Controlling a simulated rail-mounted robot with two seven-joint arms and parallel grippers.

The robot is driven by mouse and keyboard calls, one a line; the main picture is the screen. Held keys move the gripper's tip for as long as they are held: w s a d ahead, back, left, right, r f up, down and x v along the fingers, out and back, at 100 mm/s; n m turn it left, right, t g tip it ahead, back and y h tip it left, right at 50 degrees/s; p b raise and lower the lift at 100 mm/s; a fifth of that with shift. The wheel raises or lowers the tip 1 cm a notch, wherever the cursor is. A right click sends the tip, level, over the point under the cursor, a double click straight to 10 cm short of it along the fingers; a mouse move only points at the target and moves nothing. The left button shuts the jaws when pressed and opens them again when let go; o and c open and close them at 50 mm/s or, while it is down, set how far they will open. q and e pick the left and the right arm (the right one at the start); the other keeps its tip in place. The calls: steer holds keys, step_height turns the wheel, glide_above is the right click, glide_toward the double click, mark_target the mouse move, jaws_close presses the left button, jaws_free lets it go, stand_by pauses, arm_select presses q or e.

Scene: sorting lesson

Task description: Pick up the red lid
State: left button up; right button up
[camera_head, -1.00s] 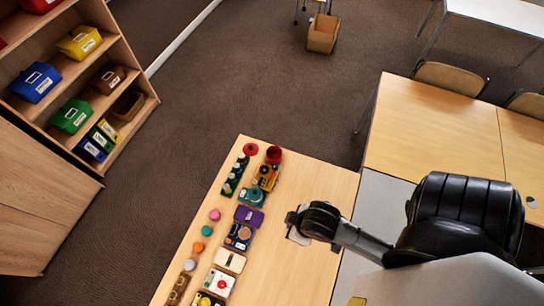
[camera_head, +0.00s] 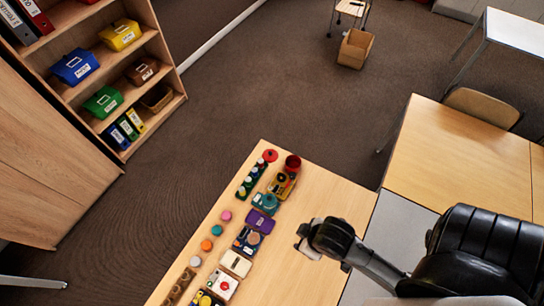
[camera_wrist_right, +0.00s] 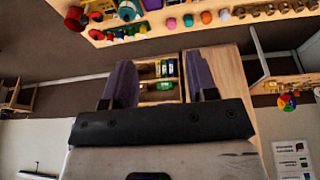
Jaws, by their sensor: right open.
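The red lid (camera_head: 270,155) is a flat red disc lying at the far end of the wooden table (camera_head: 310,275). It is just left of an open dark-red pot (camera_head: 292,163) and beyond a rack of small bottles (camera_head: 250,180). My right gripper (camera_head: 305,245) hangs over the middle of the table, nearer than the lid and to its right, well apart from it. In the right wrist view its two fingers (camera_wrist_right: 160,78) are spread with nothing between them. A red pot (camera_wrist_right: 75,18) shows at that view's upper left. My left gripper is out of view.
A row of toys, boxes and coloured pegs runs along the table's left side, including a purple box (camera_head: 265,203) and a white box (camera_head: 236,263). The table's right half is mostly bare.

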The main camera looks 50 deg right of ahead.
steer(key=o, duration=0.6)
steer(key=shift+c, duration=0.2)
